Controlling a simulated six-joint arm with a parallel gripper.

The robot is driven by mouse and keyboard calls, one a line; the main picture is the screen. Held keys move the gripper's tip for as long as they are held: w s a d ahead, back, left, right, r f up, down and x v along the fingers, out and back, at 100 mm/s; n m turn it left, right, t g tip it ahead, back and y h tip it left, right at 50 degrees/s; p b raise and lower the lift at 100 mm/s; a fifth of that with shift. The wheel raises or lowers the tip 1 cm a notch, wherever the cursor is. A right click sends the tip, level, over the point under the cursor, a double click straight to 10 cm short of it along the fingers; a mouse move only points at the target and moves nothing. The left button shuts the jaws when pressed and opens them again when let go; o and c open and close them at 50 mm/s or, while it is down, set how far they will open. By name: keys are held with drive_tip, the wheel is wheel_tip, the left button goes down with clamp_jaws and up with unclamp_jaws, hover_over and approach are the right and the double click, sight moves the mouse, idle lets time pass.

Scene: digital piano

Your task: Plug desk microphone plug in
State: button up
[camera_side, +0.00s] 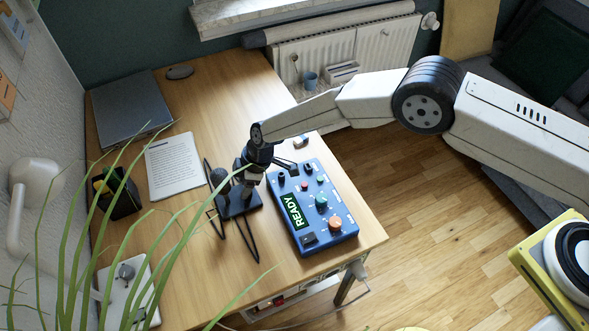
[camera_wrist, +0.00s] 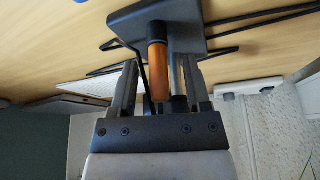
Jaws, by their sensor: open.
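An orange cylinder with a black collar, which looks like the microphone plug (camera_wrist: 158,68), stands between the fingers of my gripper (camera_wrist: 160,64) in the wrist view. The fingers are apart, one on each side of it; I cannot tell whether either touches it. Its collar end meets or overlaps a dark plate (camera_wrist: 196,22). In the side view my gripper (camera_side: 252,185) points down over the dark base (camera_side: 240,203), beside a round dark microphone head (camera_side: 219,178). The plug is hidden there. A blue box (camera_side: 337,217) with a green READY display stands just right of my gripper.
Thin black bars or cables (camera_side: 252,240) spread around the base. A paper sheet (camera_side: 174,166), a laptop (camera_side: 130,108) and a black holder (camera_side: 117,194) lie to the left on the desk. Plant leaves cross the foreground. The desk's far middle is clear.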

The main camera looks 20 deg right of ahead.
drive_tip(key=v, duration=0.7)
idle(0.3)
drive_tip(key=shift+d+r, duration=0.15)
idle(0.4)
drive_tip(key=s+d+r+m+h, duration=0.1)
drive_tip(key=s+d+r+m, duration=0.2)
drive_tip(key=d, duration=0.4)
drive_tip(key=d+r+m+t, duration=0.1)
drive_tip(key=d+r+m, duration=0.1)
drive_tip(key=d+r, duration=0.4)
drive_tip(key=s+d+r+m+h, duration=0.1)
drive_tip(key=s+d+r+m, duration=0.15)
drive_tip(key=d, duration=0.55)
drive_tip(key=s+d+r+m+h, duration=0.2)
drive_tip(key=s+d+r+m, duration=0.2)
drive_tip(key=s+d, duration=1)
drive_tip(key=s+m, duration=0.2)
drive_tip(key=m, duration=0.1)
drive_tip(key=shift+r+m+t, duration=0.25)
drive_tip(key=shift+m+t, duration=0.05)
drive_tip(key=shift+m, duration=0.05)
